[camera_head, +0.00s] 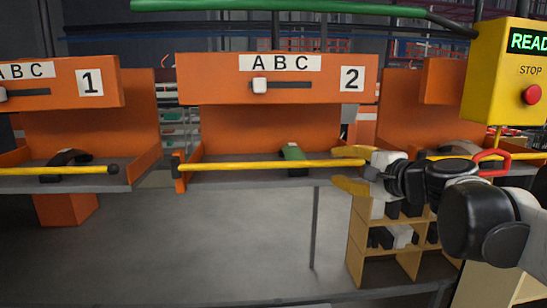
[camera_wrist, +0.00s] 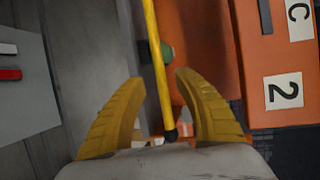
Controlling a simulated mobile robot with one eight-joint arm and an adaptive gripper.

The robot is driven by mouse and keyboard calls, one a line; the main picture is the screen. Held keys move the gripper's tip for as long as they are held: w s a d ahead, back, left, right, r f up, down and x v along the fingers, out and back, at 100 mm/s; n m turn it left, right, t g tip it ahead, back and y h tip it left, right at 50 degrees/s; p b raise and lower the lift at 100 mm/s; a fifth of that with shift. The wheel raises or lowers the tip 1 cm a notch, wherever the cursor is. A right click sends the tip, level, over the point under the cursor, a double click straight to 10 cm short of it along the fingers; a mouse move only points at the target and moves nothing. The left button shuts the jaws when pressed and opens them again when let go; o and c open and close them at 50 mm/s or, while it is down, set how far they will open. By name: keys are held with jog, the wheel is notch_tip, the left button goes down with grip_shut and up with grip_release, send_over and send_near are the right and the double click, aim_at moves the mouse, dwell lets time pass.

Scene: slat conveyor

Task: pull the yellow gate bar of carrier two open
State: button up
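Carrier two (camera_head: 276,80) is an orange box with the label "A B C" and a "2". Its yellow gate bar (camera_head: 260,165) runs level across the front of its tray, from a dark pivot at the left to my gripper (camera_head: 337,166) at the right. My gripper is open, its yellow fingers above and below the bar's right end. In the wrist view, the bar (camera_wrist: 155,55) runs between the open fingers (camera_wrist: 160,76), with gaps on both sides. The bar's dark end knob (camera_wrist: 170,135) shows near the palm. I cannot tell whether the bar touches the palm.
A dark green object (camera_head: 293,158) lies on carrier two's tray behind the bar. Carrier one (camera_head: 60,82) is at the left; another orange carrier is at the right. A yellow control box (camera_head: 508,80) with a red stop button stands at the upper right. A wooden shelf (camera_head: 358,235) is below my gripper.

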aim_at(326, 164)
jog(key=p+x, duration=0.1)
jog(key=x, duration=0.4)
jog(key=shift+w+a+f, duration=0.1)
jog(key=shift+w+a, duration=0.05)
jog(key=shift+w, duration=0.15)
jog(key=shift+s, duration=0.1)
grip_shut()
